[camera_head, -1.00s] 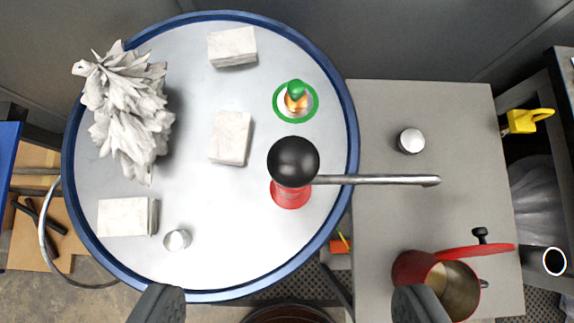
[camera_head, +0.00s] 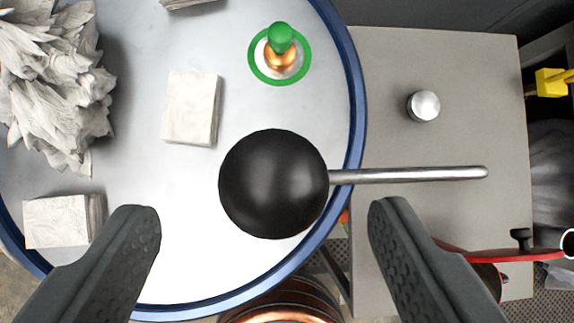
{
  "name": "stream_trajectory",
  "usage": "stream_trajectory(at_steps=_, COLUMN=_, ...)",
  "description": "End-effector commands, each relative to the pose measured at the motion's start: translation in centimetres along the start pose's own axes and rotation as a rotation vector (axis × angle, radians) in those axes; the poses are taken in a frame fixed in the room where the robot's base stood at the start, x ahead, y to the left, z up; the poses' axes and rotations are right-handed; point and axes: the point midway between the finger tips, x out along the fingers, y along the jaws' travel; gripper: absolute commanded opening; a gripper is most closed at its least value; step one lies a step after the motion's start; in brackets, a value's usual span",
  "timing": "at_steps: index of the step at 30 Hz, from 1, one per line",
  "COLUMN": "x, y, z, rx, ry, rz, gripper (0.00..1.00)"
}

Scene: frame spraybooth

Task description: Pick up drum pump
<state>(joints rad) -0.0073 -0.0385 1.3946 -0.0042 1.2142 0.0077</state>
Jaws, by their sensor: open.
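The drum pump (camera_head: 273,184) appears to be the item with a large round black top and a straight metal rod (camera_head: 410,175) pointing right. It stands near the right edge of the round grey table. Its red base is hidden beneath the black top now. My gripper (camera_head: 262,211) is open and empty. Its two dark fingers are at the lower left and lower right, with the black top between and a little ahead of them in the picture. No contact with it shows.
The round table has a blue rim (camera_head: 353,85). A green-and-copper piece (camera_head: 281,51), white blocks (camera_head: 191,108) and a white leafy-looking bundle (camera_head: 55,90) stand on it. A grey bench (camera_head: 440,70) at right holds a silver knob (camera_head: 424,105) and a red pot, partly hidden.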

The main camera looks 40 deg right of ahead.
Motion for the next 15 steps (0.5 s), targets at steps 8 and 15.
stream_trajectory(at_steps=8, x=3.3, y=0.4, z=0.0, rx=0.0, ry=-0.003, rz=0.0, gripper=0.68)
stream_trajectory(at_steps=15, x=4.9, y=0.4, z=0.0, rx=0.0, ry=0.0, rz=0.0, gripper=0.68)
